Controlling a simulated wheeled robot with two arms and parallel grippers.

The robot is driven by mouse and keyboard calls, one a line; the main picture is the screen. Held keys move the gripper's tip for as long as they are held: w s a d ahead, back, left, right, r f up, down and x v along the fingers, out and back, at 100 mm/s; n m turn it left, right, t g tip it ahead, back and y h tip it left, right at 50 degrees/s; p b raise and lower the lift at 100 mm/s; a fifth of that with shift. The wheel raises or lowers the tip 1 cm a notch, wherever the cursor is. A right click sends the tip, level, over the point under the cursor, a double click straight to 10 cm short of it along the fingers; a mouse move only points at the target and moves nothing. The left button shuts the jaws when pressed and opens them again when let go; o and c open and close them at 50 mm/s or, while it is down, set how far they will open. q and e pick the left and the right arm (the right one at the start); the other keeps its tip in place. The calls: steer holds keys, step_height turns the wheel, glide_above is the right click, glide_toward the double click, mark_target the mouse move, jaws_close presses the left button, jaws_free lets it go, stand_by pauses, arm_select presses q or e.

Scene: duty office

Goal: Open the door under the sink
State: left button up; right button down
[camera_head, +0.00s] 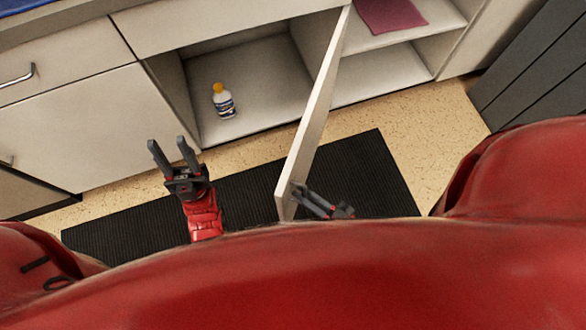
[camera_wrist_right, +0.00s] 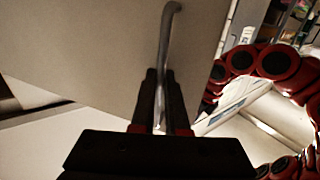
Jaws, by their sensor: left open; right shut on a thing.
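The cabinet door (camera_head: 318,115) stands swung well open toward me, seen nearly edge-on in the head view. My right gripper (camera_head: 303,192) is at the near, free end of the door. In the right wrist view its fingers (camera_wrist_right: 160,100) are shut on the door's metal handle (camera_wrist_right: 168,45), and the door face (camera_wrist_right: 90,50) fills the upper left. The open cabinet (camera_head: 265,75) shows a bottle (camera_head: 224,102) with a yellow cap standing inside. My left gripper (camera_head: 172,150) is open and empty, in front of the cabinet, left of the door.
A dark ribbed mat (camera_head: 260,165) lies on the speckled floor below the cabinet. A closed cabinet front (camera_head: 90,125) and a drawer with a handle (camera_head: 18,76) are at the left. Open shelves with a dark red item (camera_head: 390,14) are right of the door. Dark panels (camera_head: 535,75) stand at the far right.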

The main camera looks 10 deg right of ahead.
steer(key=shift+d, duration=0.2)
steer(key=c, duration=1.2)
jaws_free()
steer(key=shift+w, duration=0.15)
steer(key=v, duration=1.7)
steer(key=shift+d+p, duration=0.2)
steer(key=shift+p, duration=0.2)
